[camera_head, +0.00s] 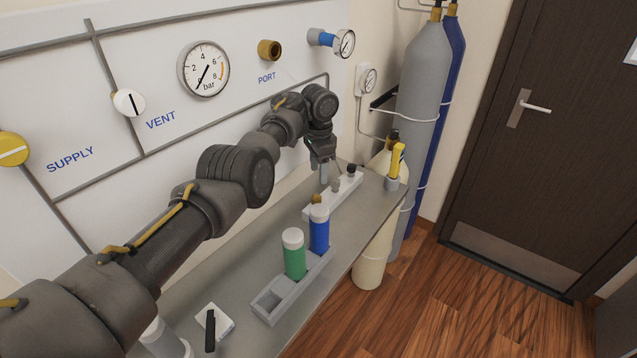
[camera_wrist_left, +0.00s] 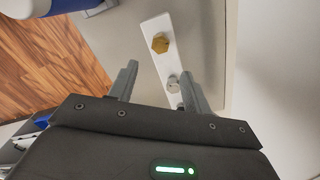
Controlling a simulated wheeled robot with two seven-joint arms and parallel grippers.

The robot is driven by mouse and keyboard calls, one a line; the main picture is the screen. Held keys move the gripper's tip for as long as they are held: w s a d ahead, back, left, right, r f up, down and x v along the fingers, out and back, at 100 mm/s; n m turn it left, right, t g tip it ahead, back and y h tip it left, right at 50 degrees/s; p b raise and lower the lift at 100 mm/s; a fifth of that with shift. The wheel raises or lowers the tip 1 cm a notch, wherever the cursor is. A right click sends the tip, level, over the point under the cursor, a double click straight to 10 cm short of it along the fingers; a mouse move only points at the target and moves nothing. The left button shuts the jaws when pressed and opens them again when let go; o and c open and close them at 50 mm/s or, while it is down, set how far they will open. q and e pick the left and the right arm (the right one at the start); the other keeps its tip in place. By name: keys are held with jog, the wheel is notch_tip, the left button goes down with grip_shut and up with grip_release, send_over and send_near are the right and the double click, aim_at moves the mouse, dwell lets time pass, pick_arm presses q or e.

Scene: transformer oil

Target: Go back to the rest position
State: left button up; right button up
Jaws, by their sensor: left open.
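My left arm reaches in from the left of the head view, across the front of the panel. My left gripper (camera_head: 324,172) points down over the white strip (camera_head: 349,186) at the far part of the grey bench. In the left wrist view the gripper (camera_wrist_left: 160,82) is open. A grey fitting (camera_wrist_left: 173,82) on the strip shows between its fingers, and I cannot tell whether they touch it. A brass fitting (camera_wrist_left: 161,43) stands on the strip beyond the fingertips. My right gripper is not in view.
A rack (camera_head: 269,304) holds a green bottle (camera_head: 294,258) and a blue bottle (camera_head: 319,232) on the bench. The wall panel carries a pressure gauge (camera_head: 203,69) and a brass port (camera_head: 269,50). Gas cylinders (camera_head: 420,80) stand beyond the bench. The wooden floor at right is clear.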

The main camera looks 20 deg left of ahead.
aim_at(319, 197)
pick_arm(q)
jog(key=shift+r, duration=0.8)
jog(key=shift+f, duration=0.1)
notch_tip(319, 197, down, 11)
jog(key=shift+r, duration=0.15)
jog(key=shift+r, duration=0.15)
